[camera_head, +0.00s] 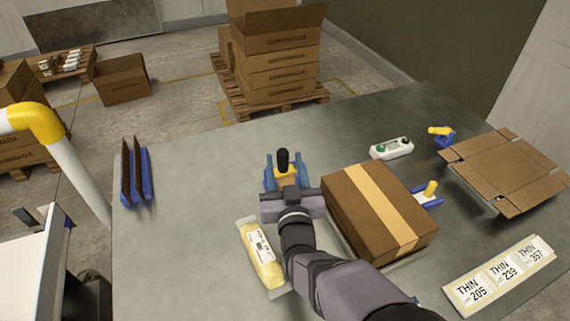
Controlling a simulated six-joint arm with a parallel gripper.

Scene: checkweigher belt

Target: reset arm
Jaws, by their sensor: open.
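My arm reaches in from the bottom of the head view. My gripper (287,188) is open over the middle of the grey table (200,270), pointing away toward the far edge. A blue and yellow item with an upright black knob (283,160) shows at the fingertips. The gripper partly hides it, and I cannot tell whether the fingers touch it.
A yellow labelled pack (260,258) lies left of my arm; a taped carton (378,212) stands close on the right. Further right are a white button box (391,148), an opened flat carton (505,172) and number cards (499,273). Blue-based dividers (137,175) stand left.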

